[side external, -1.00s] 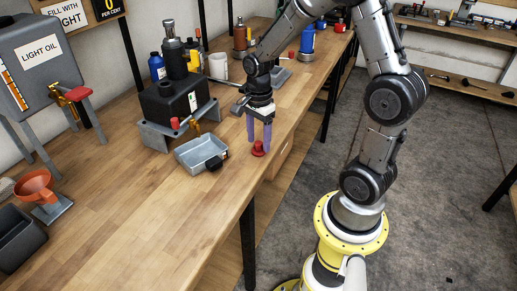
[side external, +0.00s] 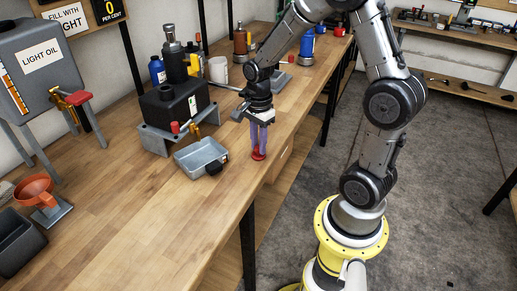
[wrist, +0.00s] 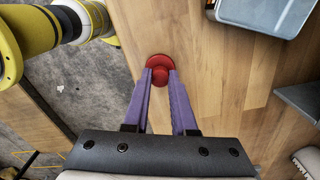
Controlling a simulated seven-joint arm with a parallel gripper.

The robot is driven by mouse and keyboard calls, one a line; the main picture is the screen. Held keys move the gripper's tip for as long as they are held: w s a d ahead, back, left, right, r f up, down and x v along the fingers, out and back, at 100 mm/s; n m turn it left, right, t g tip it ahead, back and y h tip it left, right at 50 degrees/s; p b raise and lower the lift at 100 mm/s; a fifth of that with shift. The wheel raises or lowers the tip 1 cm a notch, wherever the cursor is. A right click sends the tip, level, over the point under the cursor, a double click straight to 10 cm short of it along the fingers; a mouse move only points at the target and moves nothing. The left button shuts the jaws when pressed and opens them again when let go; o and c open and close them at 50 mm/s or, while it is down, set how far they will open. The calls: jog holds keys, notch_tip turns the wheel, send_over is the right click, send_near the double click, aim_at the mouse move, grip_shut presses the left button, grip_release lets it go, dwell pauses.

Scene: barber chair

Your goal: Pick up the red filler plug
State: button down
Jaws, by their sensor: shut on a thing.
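The red filler plug (side external: 258,155) stands on the wooden bench near its front edge. In the wrist view the plug (wrist: 160,64) shows a round red flange and a knob between the fingertips. My gripper (side external: 259,150) points straight down over it, and its purple fingers are shut on the plug. The fingertips (wrist: 160,75) hide the sides of the knob. The plug's base appears to be still at bench level.
A grey metal tray (side external: 201,154) with a black part at its corner lies just left of the plug. A black tank (side external: 172,104) on a grey stand is behind it. The bench's front edge (side external: 245,196) is close. Free bench top lies toward the near left.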

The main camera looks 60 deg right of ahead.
jog(key=shift+r, duration=0.1)
jog(key=shift+r, duration=0.2)
jog(key=r, duration=0.3)
jog(key=shift+s+r, duration=0.15)
jog(key=shift+s, duration=0.05)
jog(key=s+a+r, duration=0.5)
jog(key=s+r, duration=0.4)
jog(key=s, duration=0.4)
jog(key=w+d+f, duration=0.1)
jog(key=w+f, duration=0.2)
jog(key=w, duration=0.1)
jog(key=w+d+f, duration=0.2)
jog(key=w+f, duration=0.1)
jog(key=w, duration=0.1)
jog(key=w+d+f, duration=0.1)
jog(key=w+f, duration=0.2)
jog(key=w, duration=0.2)
jog(key=shift+d, duration=0.4)
jog(key=shift+w+d+f, duration=0.1)
jog(key=shift+f, duration=0.15)
jog(key=shift+w+f, duration=0.1)
jog(key=shift+f, duration=1.5)
